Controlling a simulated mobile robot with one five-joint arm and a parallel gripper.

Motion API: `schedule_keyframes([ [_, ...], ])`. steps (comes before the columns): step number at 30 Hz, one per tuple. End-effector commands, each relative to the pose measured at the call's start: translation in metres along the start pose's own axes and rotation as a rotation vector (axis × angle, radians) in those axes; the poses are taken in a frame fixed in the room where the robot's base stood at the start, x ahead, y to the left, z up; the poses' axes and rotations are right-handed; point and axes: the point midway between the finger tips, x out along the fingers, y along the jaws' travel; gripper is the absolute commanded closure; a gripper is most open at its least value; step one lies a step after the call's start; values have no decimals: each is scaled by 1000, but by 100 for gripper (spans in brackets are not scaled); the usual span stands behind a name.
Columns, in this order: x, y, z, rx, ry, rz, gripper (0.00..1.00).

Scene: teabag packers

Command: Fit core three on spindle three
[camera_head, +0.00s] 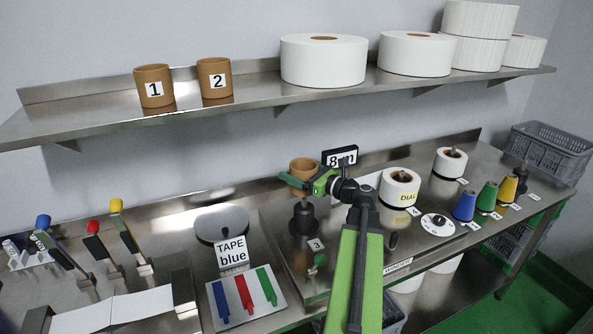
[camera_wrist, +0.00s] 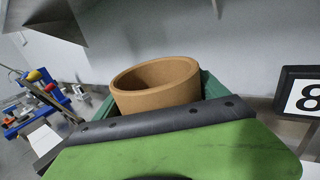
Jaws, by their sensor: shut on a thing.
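A brown cardboard core (camera_head: 304,170) is held in my gripper (camera_head: 299,183); its number is not visible. The wrist view also shows the core (camera_wrist: 153,100), open end up and slightly tilted, between my green jaws (camera_wrist: 160,105). My gripper is shut on the core. Spindle three (camera_head: 303,217) is a black, stepped post on the steel bench, beside a label "3" (camera_head: 316,245). In the head view the core appears above and behind the spindle, apart from it. The spindle is not seen in the wrist view.
Cores "1" (camera_head: 154,87) and "2" (camera_head: 215,79) stand on the shelf with large white rolls (camera_head: 323,61). An "8 m" sign (camera_head: 340,157) stands close behind my gripper. A "TAPE blue" sign (camera_head: 231,252) is left of the spindle. Rolls and coloured cones (camera_head: 487,196) are at right.

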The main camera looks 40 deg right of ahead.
Motion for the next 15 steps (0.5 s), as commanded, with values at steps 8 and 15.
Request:
schedule_keyframes([
  [8, -2, -1, -20, 0, 0, -2, 60],
  [15, -2, -1, -48, 0, 0, -1, 60],
])
